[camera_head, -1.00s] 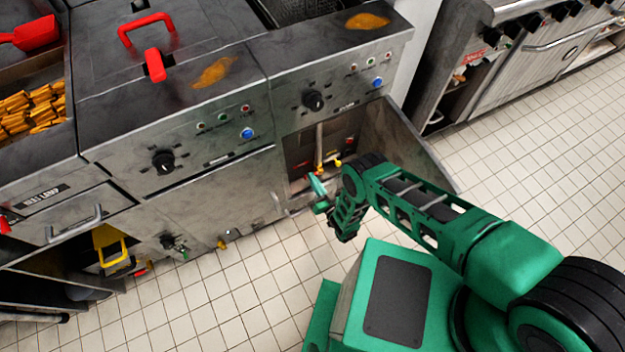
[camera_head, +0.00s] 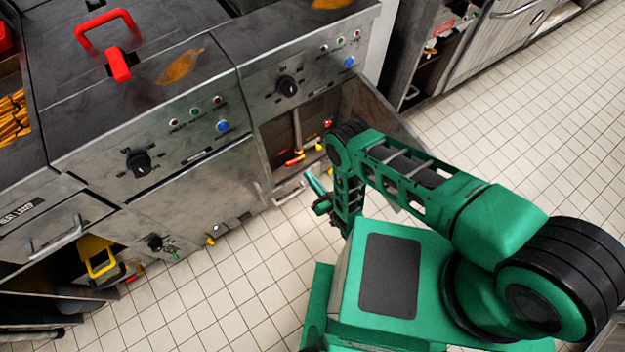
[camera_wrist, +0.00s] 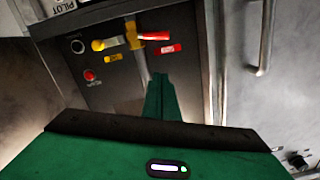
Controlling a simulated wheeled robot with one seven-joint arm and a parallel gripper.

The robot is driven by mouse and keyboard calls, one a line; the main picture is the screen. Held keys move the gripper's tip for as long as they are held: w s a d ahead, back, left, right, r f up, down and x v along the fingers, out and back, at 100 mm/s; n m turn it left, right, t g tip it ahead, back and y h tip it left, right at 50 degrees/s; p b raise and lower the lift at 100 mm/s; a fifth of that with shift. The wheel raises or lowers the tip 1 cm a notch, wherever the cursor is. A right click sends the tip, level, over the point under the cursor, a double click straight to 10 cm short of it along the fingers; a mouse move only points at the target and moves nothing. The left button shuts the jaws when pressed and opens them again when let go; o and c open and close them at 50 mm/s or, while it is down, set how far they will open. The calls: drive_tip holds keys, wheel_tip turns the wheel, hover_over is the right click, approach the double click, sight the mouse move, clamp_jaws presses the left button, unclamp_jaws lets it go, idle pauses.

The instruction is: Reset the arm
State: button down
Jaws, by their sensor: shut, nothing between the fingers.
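My green arm reaches left from my base in the head view, with its elbow raised and its forearm hanging down. My gripper (camera_head: 317,190) is at the end, pointing left toward the open lower cabinet of the fryer (camera_head: 290,135). In the wrist view my gripper (camera_wrist: 161,82) shows as narrow green fingers, shut and empty. Ahead of it in that view are a vertical pipe, a yellow-handled valve (camera_wrist: 108,43), a red-handled valve (camera_wrist: 152,36) and a red button (camera_wrist: 90,75). The fingers appear apart from these parts.
The cabinet's open door (camera_head: 375,110) stands close to my elbow. Another fryer with a red-handled lid (camera_head: 118,65) is at left. A yellow-handled item (camera_head: 100,262) sits in an open lower bay. Tiled floor (camera_head: 510,150) is clear at right.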

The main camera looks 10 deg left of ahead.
drive_tip(key=shift+s+d, duration=0.4)
idle(0.3)
